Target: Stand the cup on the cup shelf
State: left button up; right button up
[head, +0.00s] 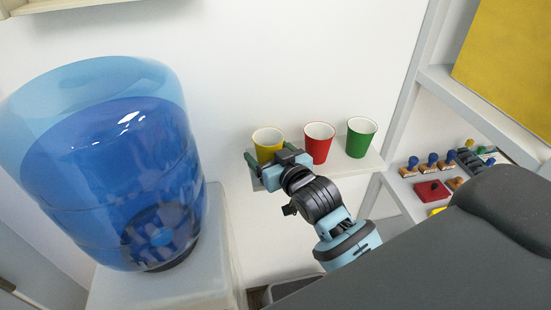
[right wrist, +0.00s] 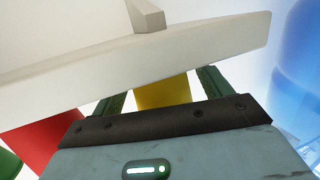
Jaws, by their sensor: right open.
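A yellow cup (head: 267,139) stands upright at the left end of the white cup shelf (head: 348,167), with its lower part hidden behind my right gripper (head: 270,157). My right gripper is open, with one finger on each side of the yellow cup. In the right wrist view, the yellow cup (right wrist: 163,92) shows between the two fingers, and the shelf edge (right wrist: 190,50) hides their tips. I cannot tell whether the fingers touch the cup. My left gripper is not in view.
A red cup (head: 317,147) and a green cup (head: 361,141) stand right of the yellow one. A large blue water bottle (head: 120,150) stands on a white dispenser (head: 165,285) at left. Several stamps (head: 430,163) and a red ink pad (head: 431,190) lie on another shelf at right.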

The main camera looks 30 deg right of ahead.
jog(key=shift+s+r, duration=0.15)
jog(key=shift+s, duration=0.15)
jog(key=s+r+b, duration=0.1)
jog(key=s+r, duration=0.1)
jog(key=s, duration=0.8)
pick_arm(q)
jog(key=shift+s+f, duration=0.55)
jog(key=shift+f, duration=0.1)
pick_arm(e)
jog(key=s+f+g, duration=0.2)
jog(key=s+f, duration=0.4)
jog(key=f, duration=0.5)
jog(key=s+a+f+g, duration=0.1)
jog(key=s+f+g, duration=0.1)
jog(key=s+f, duration=0.5)
jog(key=s+a+f+n+g, duration=0.1)
jog(key=s+f+g, duration=0.2)
jog(key=s+f, duration=0.4)
notch_tip(320, 180, down, 9)
jog(key=shift+a+r+y, duration=0.2)
jog(key=shift+a+y, duration=0.05)
jog(key=shift+y, duration=0.15)
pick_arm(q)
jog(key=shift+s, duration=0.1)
pick_arm(e)
jog(key=shift+s, duration=0.15)
